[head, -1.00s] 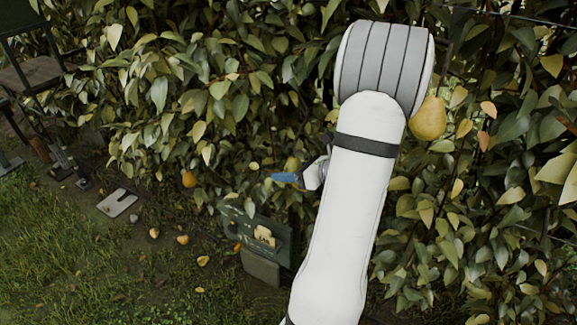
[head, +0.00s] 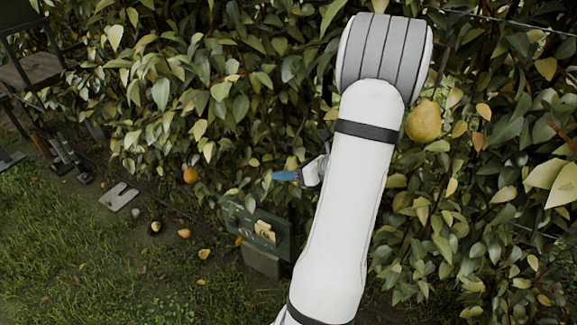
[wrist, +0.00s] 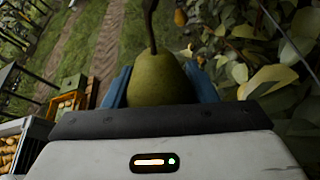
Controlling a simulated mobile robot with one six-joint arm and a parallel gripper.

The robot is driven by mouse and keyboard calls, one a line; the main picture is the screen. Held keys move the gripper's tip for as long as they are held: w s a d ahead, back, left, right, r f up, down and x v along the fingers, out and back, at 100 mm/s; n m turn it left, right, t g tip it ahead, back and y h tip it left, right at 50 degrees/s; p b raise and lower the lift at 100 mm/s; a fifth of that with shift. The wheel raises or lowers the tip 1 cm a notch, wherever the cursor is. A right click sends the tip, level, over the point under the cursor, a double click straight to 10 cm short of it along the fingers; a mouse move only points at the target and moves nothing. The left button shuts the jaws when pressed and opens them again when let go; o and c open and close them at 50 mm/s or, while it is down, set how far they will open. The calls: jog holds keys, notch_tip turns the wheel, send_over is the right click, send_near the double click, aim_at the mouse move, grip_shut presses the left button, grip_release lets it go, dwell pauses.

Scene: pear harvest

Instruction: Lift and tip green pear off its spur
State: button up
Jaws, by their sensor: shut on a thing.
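The green pear (wrist: 160,78) fills the middle of the wrist view, its dark stem rising to the top edge of the picture. My gripper (wrist: 162,88) is shut on it, with a blue finger on each side of the fruit. In the head view my gripper (head: 286,176) shows as a blue finger against the hedge, partly behind my white arm. The green pear cannot be made out in the head view. Whether the stem still joins a spur is out of frame.
A yellow pear (head: 423,122) hangs right of my arm. An orange-yellow pear (head: 190,175) hangs low at left. Leaves (wrist: 265,70) crowd the wrist view's right side. Crates of fruit (wrist: 66,104) stand at its left.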

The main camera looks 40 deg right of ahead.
jog(key=shift+s+a+p, duration=0.1)
jog(key=shift+s+p, duration=0.05)
jog(key=shift+p, duration=0.3)
jog(key=shift+s+a+r+m+g+p, duration=0.1)
jog(key=shift+s+r+m+g+p, duration=0.15)
jog(key=shift+p, duration=0.45)
jog(key=shift+a+r+m+g+p, duration=0.15)
jog(key=shift+g+p, duration=0.2)
jog(key=shift+p, duration=0.35)
jog(key=shift+s+f+y+p, duration=0.15)
jog(key=shift+y+p, duration=0.15)
jog(key=shift+p, duration=0.2)
jog(key=shift+s+a+r+m+p, duration=0.1)
jog(key=shift+s+r+m+p, duration=0.15)
jog(key=shift+p, duration=0.45)
jog(key=shift+s+a+r+m+g+p, duration=0.15)
jog(key=shift+m+g+p, duration=0.35)
jog(key=shift+p, duration=0.75)
jog(key=shift+s+p, duration=0.1)
jog(key=shift+p, duration=0.45)
jog(key=shift+s+a+r+m+g+y+p, duration=0.25)
jog(key=shift+g+p, duration=0.35)
jog(key=shift+p, duration=0.8)
jog(key=shift+s+f, duration=0.1)
jog(key=shift+f, duration=0.05)
